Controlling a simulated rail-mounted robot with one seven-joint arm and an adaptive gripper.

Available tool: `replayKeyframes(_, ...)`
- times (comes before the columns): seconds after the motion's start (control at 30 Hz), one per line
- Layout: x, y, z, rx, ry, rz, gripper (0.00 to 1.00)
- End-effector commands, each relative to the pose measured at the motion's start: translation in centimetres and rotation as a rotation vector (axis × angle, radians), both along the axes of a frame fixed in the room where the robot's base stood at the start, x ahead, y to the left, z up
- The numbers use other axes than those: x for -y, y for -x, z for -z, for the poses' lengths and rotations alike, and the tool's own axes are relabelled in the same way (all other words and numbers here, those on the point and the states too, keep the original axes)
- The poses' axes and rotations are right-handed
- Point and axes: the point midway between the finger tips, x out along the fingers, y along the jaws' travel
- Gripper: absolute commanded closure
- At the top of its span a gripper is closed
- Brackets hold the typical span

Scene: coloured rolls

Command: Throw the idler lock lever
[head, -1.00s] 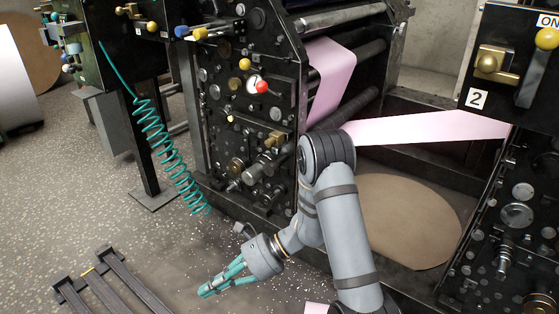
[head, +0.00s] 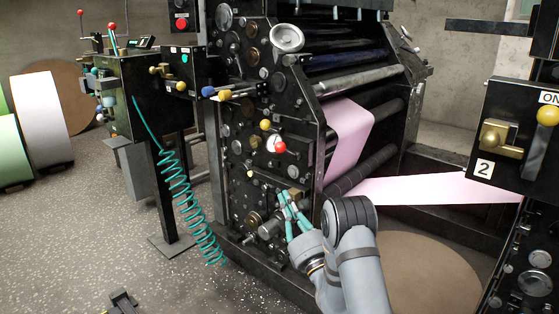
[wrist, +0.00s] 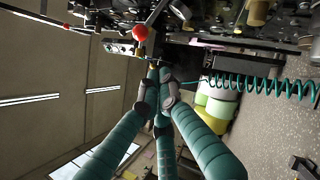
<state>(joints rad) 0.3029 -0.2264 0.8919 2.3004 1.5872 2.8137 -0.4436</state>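I cannot tell for sure which part is the idler lock lever. A lever with a red ball (head: 280,147) sits on a white disc on the black press side plate, left of the pink web. A red ball on a metal arm also shows at the top of the wrist view (wrist: 140,32). A brass block (head: 294,193) sits lower on the plate. My gripper (head: 286,196), with teal fingers, is in front of this lower part, below the red ball. Its tips lie close together in the wrist view (wrist: 158,72), and I see nothing held. Contact is unclear.
Yellow knobs (head: 265,125) and metal dials crowd the plate. A coiled teal hose (head: 187,205) hangs at the left. Open floor (head: 90,235) lies at the left.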

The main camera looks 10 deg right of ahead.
Motion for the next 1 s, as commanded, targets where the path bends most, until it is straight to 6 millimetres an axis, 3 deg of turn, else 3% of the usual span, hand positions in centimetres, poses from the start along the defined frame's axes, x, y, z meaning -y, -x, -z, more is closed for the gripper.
replayKeyframes(0.1, -0.6, -1.7, -1.9, 0.004, 0.002, -0.002, 1.00)
replayKeyframes(0.43, -1.7, -7.1, -3.7, 0.005, 0.001, -0.002, 1.00)
replayKeyframes(0.5, -1.2, -7.8, -4.4, 0.005, 0.000, 0.002, 1.00)
replayKeyframes(0.73, -0.3, -9.2, -6.1, 0.002, 0.000, -0.002, 1.00)
replayKeyframes(1.0, 0.0, -9.5, -6.4, -0.001, -0.001, -0.003, 1.00)
